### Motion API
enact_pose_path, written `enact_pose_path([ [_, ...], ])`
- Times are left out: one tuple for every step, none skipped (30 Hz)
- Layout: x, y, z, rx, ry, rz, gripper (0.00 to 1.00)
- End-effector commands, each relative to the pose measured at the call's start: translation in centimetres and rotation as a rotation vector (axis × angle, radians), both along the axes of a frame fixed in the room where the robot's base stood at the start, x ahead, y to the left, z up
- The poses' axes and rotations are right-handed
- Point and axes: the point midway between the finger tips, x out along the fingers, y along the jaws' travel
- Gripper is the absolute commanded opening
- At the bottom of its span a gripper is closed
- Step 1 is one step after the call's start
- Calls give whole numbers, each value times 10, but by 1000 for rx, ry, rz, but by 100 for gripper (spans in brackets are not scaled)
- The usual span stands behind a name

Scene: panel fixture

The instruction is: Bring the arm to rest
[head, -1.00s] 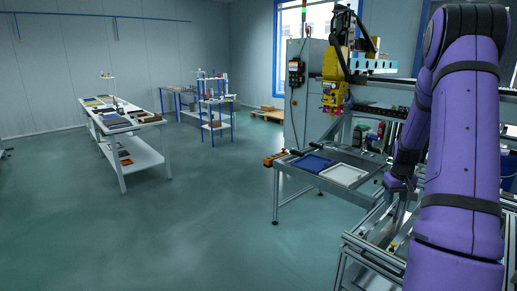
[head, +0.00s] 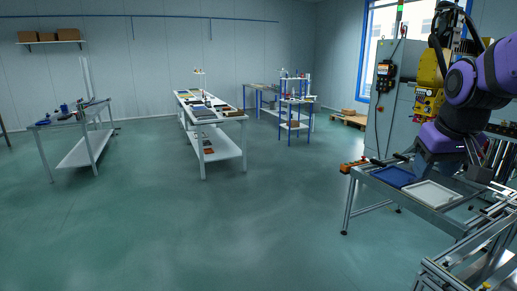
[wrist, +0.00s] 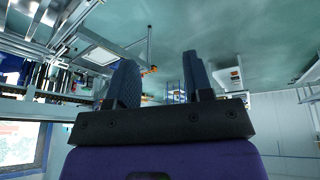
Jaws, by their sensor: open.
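My gripper (wrist: 160,78) shows in the wrist view with its two dark, ridged fingers standing well apart. Nothing is between them, and the view past them is of the room, upside down. In the head view my purple arm (head: 480,80) is folded at the upper right, and its lower end hangs over the far side of the tray table. The fingers cannot be made out clearly there.
A blue tray (head: 393,177) and a white tray (head: 432,194) lie on the metal-framed table at right. A yellow machine (head: 430,70) and grey cabinet stand behind. A white workbench (head: 222,143) stands mid-room. The green floor (head: 250,230) between is open.

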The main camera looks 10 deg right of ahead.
Motion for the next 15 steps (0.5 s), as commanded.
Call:
enact_pose_path([
  [-12, 15, 6, 3, -18, 21, 47],
  [-20, 23, 8, 6, -24, 31, 47],
  [-29, 33, 11, 9, -34, 44, 47],
  [-37, 40, 12, 13, -41, 54, 47],
  [-45, 47, 14, 16, -48, 63, 47],
  [-55, 55, 15, 21, -57, 76, 47],
  [-63, 61, 16, 25, -64, 86, 47],
  [-70, 66, 17, 29, -70, 94, 47],
  [-79, 72, 17, 34, -77, 106, 47],
  [-86, 77, 16, 38, -81, 114, 47],
  [-92, 80, 17, 42, -87, 121, 47],
  [-99, 84, 16, 47, -92, 129, 47],
  [-104, 87, 15, 50, -94, 136, 47],
  [-108, 89, 15, 52, -98, 140, 47],
  [-112, 92, 15, 56, -101, 146, 47],
])
